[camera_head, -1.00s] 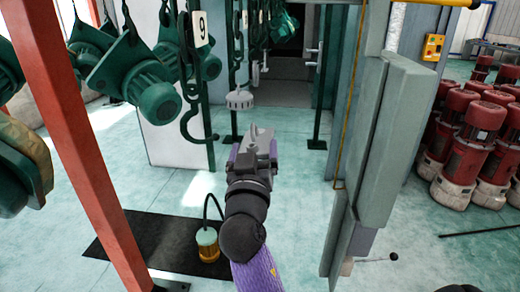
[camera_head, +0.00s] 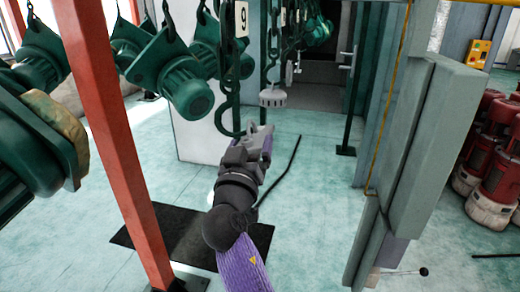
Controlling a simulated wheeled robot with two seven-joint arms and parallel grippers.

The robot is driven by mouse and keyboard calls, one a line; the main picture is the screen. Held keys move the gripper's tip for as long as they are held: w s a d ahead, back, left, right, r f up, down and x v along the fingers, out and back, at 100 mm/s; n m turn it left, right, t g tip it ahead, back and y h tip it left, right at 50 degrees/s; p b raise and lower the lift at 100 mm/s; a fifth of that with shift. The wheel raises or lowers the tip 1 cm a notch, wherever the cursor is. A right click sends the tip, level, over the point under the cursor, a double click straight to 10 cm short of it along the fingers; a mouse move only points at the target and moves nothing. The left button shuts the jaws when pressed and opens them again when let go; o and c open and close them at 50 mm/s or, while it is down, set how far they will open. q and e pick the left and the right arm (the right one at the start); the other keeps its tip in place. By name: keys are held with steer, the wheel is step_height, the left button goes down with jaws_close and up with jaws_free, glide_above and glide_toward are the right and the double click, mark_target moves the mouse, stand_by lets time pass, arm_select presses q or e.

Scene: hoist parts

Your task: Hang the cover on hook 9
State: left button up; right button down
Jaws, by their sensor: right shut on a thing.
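The number 9 tag (camera_head: 241,18) hangs at top centre. Beside it a dark hook (camera_head: 222,118) hangs from a chain, with a bare curved end. My right gripper (camera_head: 264,138) is shut on a grey piece, just right of and below the hook in the picture; their distance in depth is unclear. I cannot tell whether that piece is the cover, as the jaws hide most of it. A pale slotted cap (camera_head: 272,97) hangs above the gripper, apparently on another chain farther back. My left gripper is out of view.
Green hoist bodies (camera_head: 187,90) hang left of the hook, beside a red post (camera_head: 115,130). A grey panel (camera_head: 430,140) stands right. A black mat (camera_head: 150,238) and a thin dark rod (camera_head: 283,168) lie low. Floor between gripper and panel is mostly clear.

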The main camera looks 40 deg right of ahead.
steer(key=shift+w+a+f+b, duration=0.5)
steer(key=shift+w+a+b, duration=0.05)
steer(key=shift+w, duration=0.1)
steer(key=shift+w+a+f+m+b, duration=0.2)
steer(key=shift+w+m+b, duration=0.15)
steer(key=shift+b, duration=0.6)
steer(key=w+a+m+b, duration=0.1)
steer(key=b, duration=0.2)
steer(key=shift+f+m+h+b, duration=0.1)
steer(key=shift+m+h+b, duration=0.15)
steer(key=shift+h+b, duration=0.05)
steer(key=shift+a, duration=0.1)
steer(key=shift+w+b, duration=0.1)
steer(key=shift+b, duration=0.2)
